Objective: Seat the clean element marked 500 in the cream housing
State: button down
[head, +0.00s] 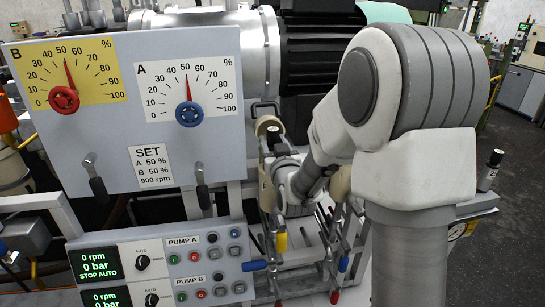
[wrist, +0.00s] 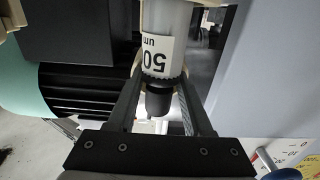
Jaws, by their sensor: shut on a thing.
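In the wrist view my gripper (wrist: 160,78) is shut on a pale cylindrical element (wrist: 165,20). The element has a white label, a dark toothed ring and a black end knob (wrist: 158,101). The label shows upside down, with "50" and "um" readable; the rest of the number is cut off or turned away. Cream edges show beside the element at the fingertips; I cannot tell whether they are the housing. In the head view my gripper is largely hidden by my arm. Cream cylindrical parts (head: 340,183) stand around it; I cannot tell which is the task's housing.
A grey control panel (head: 120,120) with dials A and B stands close on the left. Pump switches (head: 205,265) and green displays (head: 100,262) lie below it. A black ribbed motor (head: 320,50) is behind. Coloured valve handles (head: 281,242) crowd the space below my gripper.

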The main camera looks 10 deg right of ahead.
notch_tip(320, 180, down, 4)
jog(key=shift+r, duration=0.1)
jog(key=shift+f+b, duration=0.6)
jog(key=shift+b, duration=0.6)
jog(key=shift+c, duration=1.6)
grip_release()
